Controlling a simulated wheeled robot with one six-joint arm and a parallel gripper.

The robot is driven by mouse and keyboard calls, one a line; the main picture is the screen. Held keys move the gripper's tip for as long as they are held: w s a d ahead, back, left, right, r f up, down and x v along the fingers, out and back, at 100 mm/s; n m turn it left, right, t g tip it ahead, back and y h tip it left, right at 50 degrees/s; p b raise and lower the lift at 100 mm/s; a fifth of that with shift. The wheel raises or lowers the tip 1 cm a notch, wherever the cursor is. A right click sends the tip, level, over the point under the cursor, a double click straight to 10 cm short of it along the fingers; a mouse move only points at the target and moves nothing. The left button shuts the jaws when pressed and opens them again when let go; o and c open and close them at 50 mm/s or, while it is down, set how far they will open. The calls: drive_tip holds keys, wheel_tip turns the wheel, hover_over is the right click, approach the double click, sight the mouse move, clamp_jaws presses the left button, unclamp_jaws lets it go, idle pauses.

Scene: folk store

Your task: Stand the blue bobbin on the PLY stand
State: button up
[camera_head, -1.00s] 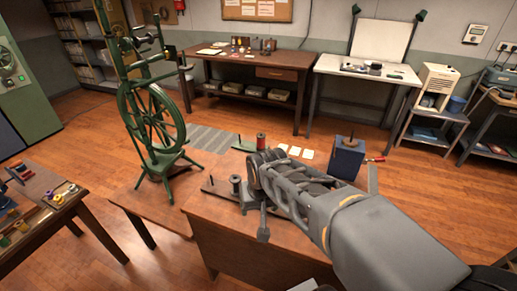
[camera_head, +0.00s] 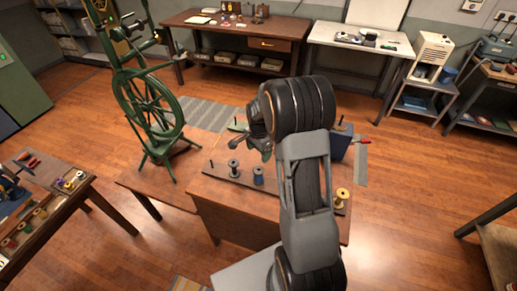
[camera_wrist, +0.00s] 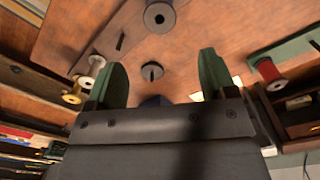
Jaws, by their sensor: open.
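The blue bobbin (camera_head: 258,175) stands upright on the front table, just right of a grey bobbin (camera_head: 233,168). My gripper (camera_head: 252,146) is open above and behind these bobbins in the head view. In the wrist view its two green fingers (camera_wrist: 164,80) are wide apart with nothing held between the tips. A dark blue patch (camera_wrist: 154,101) shows at the gripper's base, mostly hidden; I cannot tell what it is. A dark disc with a short post (camera_wrist: 151,71) lies between the fingers in view. I cannot read any PLY label, so the stand is not certain.
A yellow bobbin (camera_head: 341,197) stands right of my arm. A red bobbin on a green base (camera_wrist: 270,72) is at the wrist view's right. A blue box (camera_head: 341,144) with a red-handled part is behind my arm. The green spinning wheel (camera_head: 150,110) rises left.

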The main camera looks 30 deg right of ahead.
sight(259, 167)
drive_tip(key=shift+f+b, duration=3.65)
drive_tip(key=shift+f, duration=1.55)
drive_tip(key=c, duration=0.6)
drive_tip(key=shift+r, duration=0.1)
